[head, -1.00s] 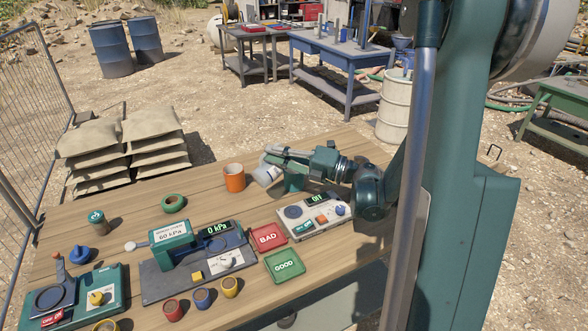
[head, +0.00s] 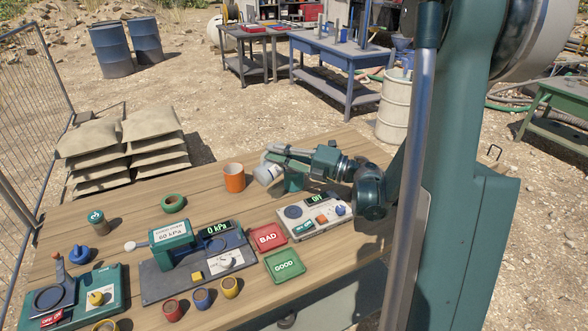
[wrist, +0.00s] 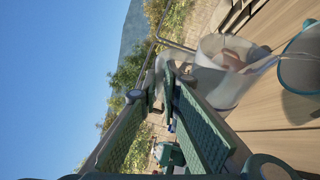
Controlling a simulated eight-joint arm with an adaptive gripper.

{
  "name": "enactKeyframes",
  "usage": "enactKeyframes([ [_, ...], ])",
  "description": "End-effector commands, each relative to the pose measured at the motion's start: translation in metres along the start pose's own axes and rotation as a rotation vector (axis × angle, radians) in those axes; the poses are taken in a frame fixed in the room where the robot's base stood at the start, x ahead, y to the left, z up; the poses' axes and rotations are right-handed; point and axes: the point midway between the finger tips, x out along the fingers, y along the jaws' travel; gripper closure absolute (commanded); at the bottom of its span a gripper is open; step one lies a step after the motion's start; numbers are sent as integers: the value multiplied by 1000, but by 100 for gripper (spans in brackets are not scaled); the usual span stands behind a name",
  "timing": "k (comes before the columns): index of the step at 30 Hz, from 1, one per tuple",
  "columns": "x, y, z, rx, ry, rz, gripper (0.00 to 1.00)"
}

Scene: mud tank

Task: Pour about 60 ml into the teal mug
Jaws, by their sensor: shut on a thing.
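My gripper (head: 276,160) is shut on a clear, pale vessel (head: 267,174), held tilted above the table. The vessel (wrist: 215,85) also shows in the wrist view, just past my fingertips, blurred by its transparency. A teal shape (head: 294,183) under my gripper looks like the teal mug, partly hidden by the gripper. In the wrist view the teal mug (wrist: 303,62) is at the right edge, cut off, beside the vessel. I cannot tell the liquid level in either, and no stream is clear.
An orange mug (head: 234,177) stands just left of the vessel. A grey device with an OFF display (head: 313,215) lies in front of my gripper. Red BAD (head: 268,238) and green GOOD (head: 284,265) trays, a pressure device (head: 195,260) and several small cups fill the front and left.

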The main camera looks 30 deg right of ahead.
Motion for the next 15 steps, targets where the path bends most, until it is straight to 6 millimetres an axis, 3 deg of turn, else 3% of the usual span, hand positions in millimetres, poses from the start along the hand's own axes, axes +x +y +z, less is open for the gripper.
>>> enactKeyframes([
  [5,1,0,-1,-5,2,-2,100],
  [9,9,0,-23,-99,25,-40,100],
  [15,11,-12,-32,-201,44,-82,100],
])
